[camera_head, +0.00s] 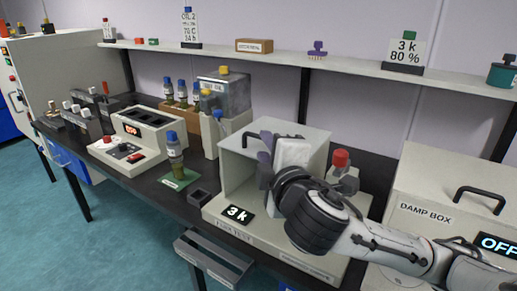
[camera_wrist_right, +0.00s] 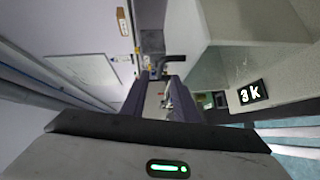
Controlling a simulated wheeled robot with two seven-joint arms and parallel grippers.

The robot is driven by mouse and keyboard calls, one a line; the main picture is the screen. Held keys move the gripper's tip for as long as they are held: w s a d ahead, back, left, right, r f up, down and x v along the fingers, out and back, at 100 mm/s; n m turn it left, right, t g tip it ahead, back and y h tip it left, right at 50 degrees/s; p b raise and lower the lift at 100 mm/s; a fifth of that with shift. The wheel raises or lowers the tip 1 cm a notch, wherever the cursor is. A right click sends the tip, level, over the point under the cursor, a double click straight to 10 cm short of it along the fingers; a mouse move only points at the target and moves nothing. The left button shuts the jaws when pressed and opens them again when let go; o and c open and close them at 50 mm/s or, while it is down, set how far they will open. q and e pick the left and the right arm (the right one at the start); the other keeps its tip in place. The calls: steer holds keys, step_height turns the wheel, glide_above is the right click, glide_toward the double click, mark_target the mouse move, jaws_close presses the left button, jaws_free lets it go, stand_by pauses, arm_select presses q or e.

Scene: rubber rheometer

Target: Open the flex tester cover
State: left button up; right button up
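The flex tester (camera_head: 228,217) is a pale box unit on the bench in the middle of the head view, with a "3 k" display (camera_head: 238,214). Its pale cover (camera_head: 237,170) carries a black handle (camera_head: 252,138) near the top. My right gripper (camera_head: 266,152) is in front of the cover, with its purple fingers close to the handle. In the right wrist view its two dark fingers (camera_wrist_right: 160,88) stand apart, and a dark bar like the handle (camera_wrist_right: 176,61) shows near their tips. I cannot tell whether they touch it. My left gripper is not in view.
A red knob (camera_head: 340,158) stands right of the cover, behind my right arm. The damp box (camera_head: 430,213) is at the right. A bottle with a blue cap (camera_head: 175,155) stands left of the tester. A shelf (camera_head: 345,64) runs above the bench.

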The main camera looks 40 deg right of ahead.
mark_target(259, 138)
steer(key=p+x, duration=0.1)
steer(key=x, duration=0.5)
steer(key=shift+w+d, duration=0.1)
steer(key=shift+w, duration=0.1)
steer(key=shift+w+d+f, duration=0.15)
steer(key=shift+w+d, duration=0.1)
steer(key=shift+w, duration=0.4)
steer(key=shift+c, duration=0.4)
jaws_close()
